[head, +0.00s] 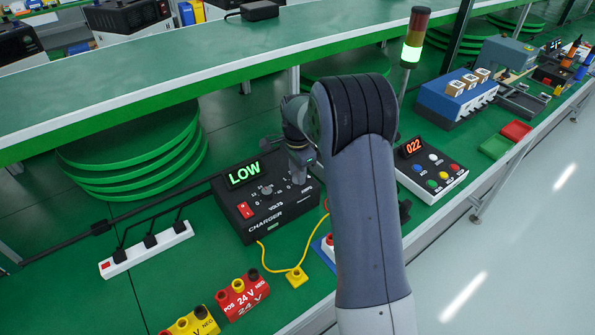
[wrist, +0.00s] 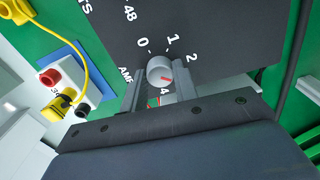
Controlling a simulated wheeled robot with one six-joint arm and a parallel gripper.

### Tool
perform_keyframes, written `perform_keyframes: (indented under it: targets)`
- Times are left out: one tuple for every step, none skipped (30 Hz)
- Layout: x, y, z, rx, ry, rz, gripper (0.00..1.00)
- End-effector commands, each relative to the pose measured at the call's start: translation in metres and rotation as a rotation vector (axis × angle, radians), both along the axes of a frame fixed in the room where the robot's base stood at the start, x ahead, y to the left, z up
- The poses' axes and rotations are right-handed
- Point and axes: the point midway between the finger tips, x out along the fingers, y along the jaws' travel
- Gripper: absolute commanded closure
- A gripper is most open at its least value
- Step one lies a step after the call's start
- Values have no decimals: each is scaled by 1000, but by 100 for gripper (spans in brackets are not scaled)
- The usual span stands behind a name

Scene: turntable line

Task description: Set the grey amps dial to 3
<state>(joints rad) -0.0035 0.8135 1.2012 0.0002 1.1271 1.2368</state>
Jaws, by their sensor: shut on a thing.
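The grey amps dial (wrist: 160,71) sits on the dark charger panel in the wrist view. My gripper (wrist: 161,83) is shut on it, one finger on each side. The 3 is not visible; the right finger covers that side. In the head view my gripper (head: 299,168) is at the right end of the charger (head: 265,215), and the amps dial is hidden there. The charger's display (head: 244,174) reads LOW.
A red switch (head: 245,210) is on the charger's front. A yellow lead (head: 268,262) runs to a yellow plug (head: 297,277). Red (head: 243,297) and yellow (head: 190,323) terminal blocks stand in front. A button box (head: 431,170) reading 022 stands to the right. A shelf (head: 200,90) overhangs behind.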

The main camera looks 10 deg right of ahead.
Motion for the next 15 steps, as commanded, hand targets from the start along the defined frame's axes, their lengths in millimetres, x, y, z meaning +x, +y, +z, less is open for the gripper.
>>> perform_keyframes:
  targets:
    - [1, 0, 1, -1, -3, -30, 95]
    - [1, 0, 1, -1, -3, -48, 95]
    - [1, 0, 1, -1, -4, -72, 95]
    - [1, 0, 1, -1, -3, -87, 95]
    - [1, 0, 1, -1, -3, -103, 95]
    - [1, 0, 1, -1, -3, -121, 95]
    - [1, 0, 1, -1, -3, -133, 95]
    - [1, 0, 1, -1, -3, -144, 95]
    - [1, 0, 1, -1, -3, -158, 95]
    - [1, 0, 1, -1, -3, -166, 95]
    - [1, 0, 1, -1, -3, -174, 95]
    - [1, 0, 1, -1, -3, -184, 95]
    - [1, 0, 1, -1, -3, -189, 95]
    - [1, 0, 1, -1, -3, -193, 95]
    - [1, 0, 1, -1, -3, -198, 95]
